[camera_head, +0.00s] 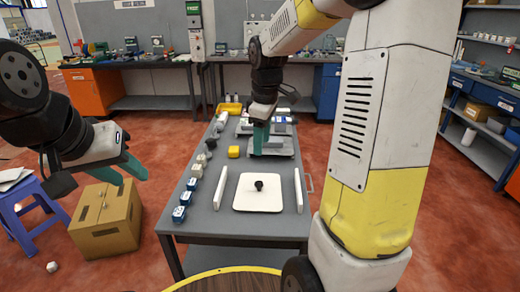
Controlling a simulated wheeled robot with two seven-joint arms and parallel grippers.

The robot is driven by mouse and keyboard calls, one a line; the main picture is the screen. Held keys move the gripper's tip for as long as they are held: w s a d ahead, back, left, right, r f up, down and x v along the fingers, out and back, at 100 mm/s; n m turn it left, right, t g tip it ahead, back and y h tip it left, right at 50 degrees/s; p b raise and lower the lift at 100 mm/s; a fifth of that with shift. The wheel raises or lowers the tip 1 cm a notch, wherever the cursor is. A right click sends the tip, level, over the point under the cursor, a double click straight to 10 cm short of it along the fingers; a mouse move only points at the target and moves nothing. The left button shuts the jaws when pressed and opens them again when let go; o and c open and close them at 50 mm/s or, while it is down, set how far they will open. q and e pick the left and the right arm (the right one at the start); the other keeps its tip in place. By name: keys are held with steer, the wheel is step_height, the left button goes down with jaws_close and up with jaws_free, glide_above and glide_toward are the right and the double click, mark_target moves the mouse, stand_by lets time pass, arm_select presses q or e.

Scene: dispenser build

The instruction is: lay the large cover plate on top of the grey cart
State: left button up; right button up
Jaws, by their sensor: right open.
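The large cover plate, a white square with rounded corners (244,204) and a black knob in its middle (259,185), lies flat on the front part of a long grey table-like top, which I take for the grey cart (245,227). My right gripper (261,139) points down over the far part of that top, beside a grey device (275,149), and is open; its fingers overlap in this view. I cannot tell if it touches the device. My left gripper (121,172) is open and empty, away to the left above a cardboard box.
White strips flank the plate on the left (220,188) and right (298,190). The cardboard box (107,219) and a blue stool (30,215) stand left.

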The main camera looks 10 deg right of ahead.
steer(key=s+a+r+m+t+y, duration=0.1)
steer(key=s+r+m+t, duration=0.1)
steer(key=s+m, duration=0.3)
steer(key=s+r+m+t, duration=0.2)
steer(key=s+r+m, duration=0.3)
steer(key=s, duration=0.9)
steer(key=shift+s+a+m+t+y, duration=0.2)
steer(key=shift+a+m+t+y, duration=0.15)
steer(key=shift+m, duration=0.25)
steer(key=shift+r, duration=0.1)
